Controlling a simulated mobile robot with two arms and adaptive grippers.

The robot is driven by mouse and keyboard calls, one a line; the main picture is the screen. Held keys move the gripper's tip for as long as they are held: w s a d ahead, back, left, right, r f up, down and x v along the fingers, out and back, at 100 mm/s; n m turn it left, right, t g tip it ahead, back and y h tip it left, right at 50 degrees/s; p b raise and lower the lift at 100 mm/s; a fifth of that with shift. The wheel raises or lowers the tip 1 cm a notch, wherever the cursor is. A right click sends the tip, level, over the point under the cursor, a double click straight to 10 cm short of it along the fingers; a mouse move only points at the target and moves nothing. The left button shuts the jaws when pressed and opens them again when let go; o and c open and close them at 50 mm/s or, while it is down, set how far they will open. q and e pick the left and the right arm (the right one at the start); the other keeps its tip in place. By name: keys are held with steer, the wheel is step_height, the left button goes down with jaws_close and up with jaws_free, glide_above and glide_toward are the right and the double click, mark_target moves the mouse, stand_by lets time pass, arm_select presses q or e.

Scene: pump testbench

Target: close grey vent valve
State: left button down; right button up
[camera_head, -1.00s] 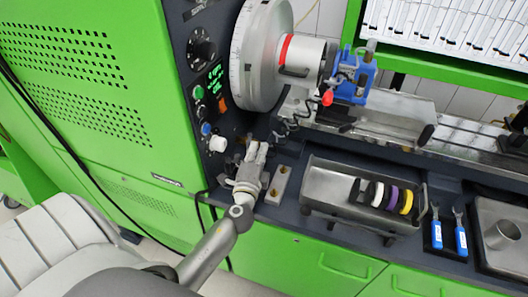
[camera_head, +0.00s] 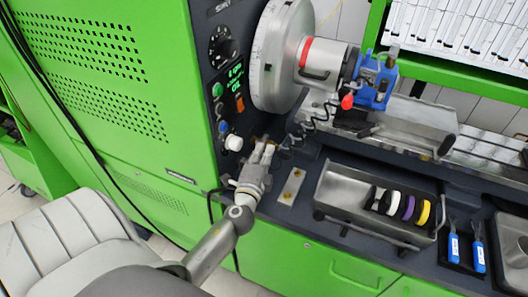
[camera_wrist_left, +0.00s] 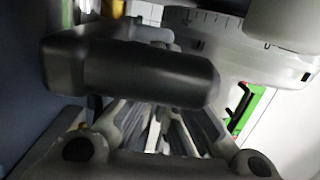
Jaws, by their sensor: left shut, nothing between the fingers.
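My left gripper (camera_head: 264,152) is shut and empty, with its fingers pointing up beside the lower edge of the dark control panel (camera_head: 218,100). It is just right of the white-grey knob (camera_head: 233,143) and appears apart from it. I cannot clearly pick out a grey vent valve in the head view; the gripper covers part of the area behind its fingertips. In the left wrist view, a dark rounded cylindrical part (camera_wrist_left: 140,75) fills the middle, in front of the fingers (camera_wrist_left: 165,130). I cannot tell whether they touch. My right gripper is not in view.
A large silver disc (camera_head: 277,55) and a blue pump (camera_head: 374,82) stand above the bench. A coiled black cable (camera_head: 318,116) hangs near the gripper. A small plate (camera_head: 291,187) and a metal tray (camera_head: 338,184) with coloured rings lie to the right.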

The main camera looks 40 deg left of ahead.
arm_select(q)
steer(key=v, duration=1.2)
